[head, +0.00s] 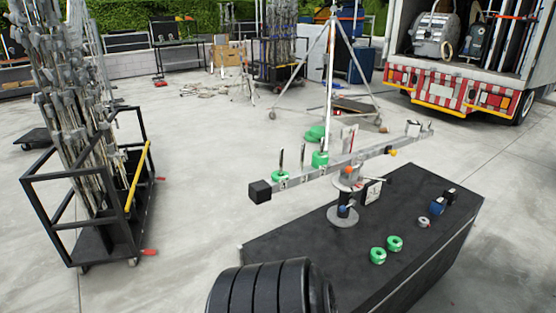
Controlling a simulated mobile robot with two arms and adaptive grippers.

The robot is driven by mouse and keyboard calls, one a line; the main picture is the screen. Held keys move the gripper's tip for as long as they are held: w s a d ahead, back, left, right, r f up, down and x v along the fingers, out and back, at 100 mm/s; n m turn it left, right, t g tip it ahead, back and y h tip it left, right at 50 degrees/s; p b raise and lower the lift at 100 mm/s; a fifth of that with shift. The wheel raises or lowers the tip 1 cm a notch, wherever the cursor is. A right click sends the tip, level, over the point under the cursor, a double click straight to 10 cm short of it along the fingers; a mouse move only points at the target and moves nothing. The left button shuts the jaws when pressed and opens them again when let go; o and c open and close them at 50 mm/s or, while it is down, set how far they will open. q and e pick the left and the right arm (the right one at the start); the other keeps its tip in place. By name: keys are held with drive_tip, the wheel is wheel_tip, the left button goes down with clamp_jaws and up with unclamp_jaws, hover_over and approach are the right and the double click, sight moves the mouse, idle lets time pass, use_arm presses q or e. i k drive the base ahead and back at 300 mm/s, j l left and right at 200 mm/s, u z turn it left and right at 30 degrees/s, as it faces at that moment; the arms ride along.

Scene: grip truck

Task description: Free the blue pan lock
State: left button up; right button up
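A small blue knob (344,210), likely the pan lock, sits low on the short post (346,200) of a camera crane. The post stands on a round grey base on a black case (410,240). The knob is only a few pixels wide, so its turn position cannot be told. Above it, a long grey beam (325,170) with a black block (260,191) at its left end is carried by the crane head (350,178), which has an orange knob (348,170). Neither of my grippers is in view.
Green rings (378,256) and small blue and black items (437,206) lie on the case. Green weights (320,160) sit on the beam. A black cart of stands (110,205) is at left, a truck (455,92) at back right.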

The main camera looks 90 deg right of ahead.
sight(342, 208)
drive_tip(key=i+z, duration=0.15)
drive_tip(key=z, duration=0.3)
drive_tip(key=i+z, duration=0.1)
drive_tip(key=z, duration=0.4)
drive_tip(key=i+z, duration=0.15)
drive_tip(key=z, duration=0.3)
drive_tip(key=i+j+z, duration=0.1)
drive_tip(key=z, duration=0.35)
drive_tip(key=i+j+z, duration=0.1)
drive_tip(key=z, duration=0.35)
drive_tip(key=i+j+z, duration=0.15)
drive_tip(key=z, duration=0.35)
drive_tip(key=i+j+z, duration=0.2)
drive_tip(key=z, duration=0.25)
drive_tip(key=i+j+z, duration=0.1)
drive_tip(key=j+z, duration=0.15)
drive_tip(key=z, duration=0.25)
drive_tip(key=j+z, duration=0.25)
drive_tip(key=z, duration=0.2)
drive_tip(key=j+z, duration=0.25)
drive_tip(key=j, duration=0.15)
drive_tip(key=j+z, duration=0.25)
drive_tip(key=j, duration=0.15)
drive_tip(key=i, duration=0.05)
